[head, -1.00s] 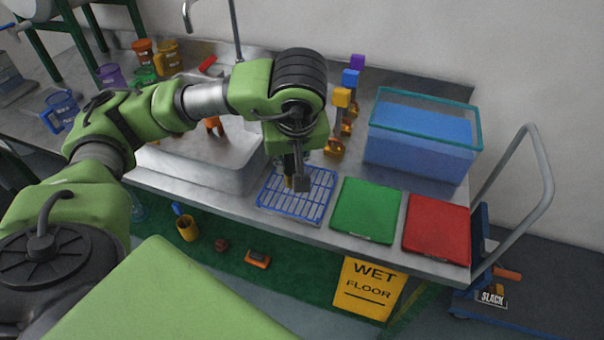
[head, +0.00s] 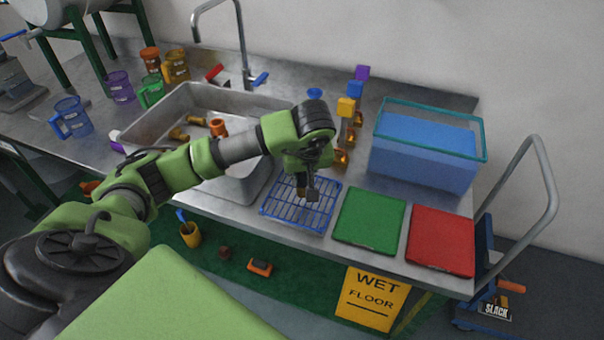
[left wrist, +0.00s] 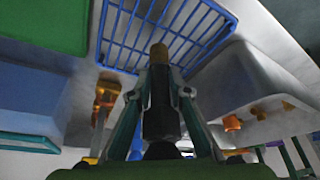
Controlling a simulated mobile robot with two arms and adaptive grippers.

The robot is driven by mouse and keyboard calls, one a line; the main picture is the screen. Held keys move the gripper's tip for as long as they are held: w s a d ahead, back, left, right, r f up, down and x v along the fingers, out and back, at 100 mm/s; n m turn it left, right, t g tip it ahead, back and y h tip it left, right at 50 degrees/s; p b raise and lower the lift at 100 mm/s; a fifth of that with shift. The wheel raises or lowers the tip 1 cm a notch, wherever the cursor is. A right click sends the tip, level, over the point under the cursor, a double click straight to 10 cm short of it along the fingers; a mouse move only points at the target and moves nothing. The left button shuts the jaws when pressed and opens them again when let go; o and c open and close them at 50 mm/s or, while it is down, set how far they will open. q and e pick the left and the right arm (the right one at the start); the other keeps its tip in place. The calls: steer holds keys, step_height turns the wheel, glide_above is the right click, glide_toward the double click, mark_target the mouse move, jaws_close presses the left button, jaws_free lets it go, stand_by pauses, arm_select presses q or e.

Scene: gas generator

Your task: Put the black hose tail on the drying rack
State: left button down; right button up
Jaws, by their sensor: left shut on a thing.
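My left gripper (head: 309,188) is over the blue wire drying rack (head: 284,216) at the counter's front edge. In the left wrist view the gripper (left wrist: 160,95) is shut on the black hose tail (left wrist: 160,118), a dark cylinder with a brass end (left wrist: 158,54). The brass end points toward the rack (left wrist: 212,28). In the head view the hose tail (head: 301,192) is small and partly hidden by the gripper. I cannot tell whether it touches the rack's wires. My right gripper is not in view.
The sink (head: 247,180), left of the rack, holds brass and orange fittings. A green board (head: 368,220) and a red board (head: 440,240) lie to the right. Behind stand a blue water tank (head: 425,155) and upright coloured-topped fittings (head: 346,108). A tap (head: 240,40) rises behind the sink.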

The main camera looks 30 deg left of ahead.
arm_select(q)
steer(key=shift+f, duration=0.15)
steer(key=c, duration=1.9)
jaws_free()
steer(key=shift+d+r, duration=0.1)
steer(key=shift+r, duration=0.3)
steer(key=shift+p+v, duration=0.35)
steer(key=shift+v, duration=5.45)
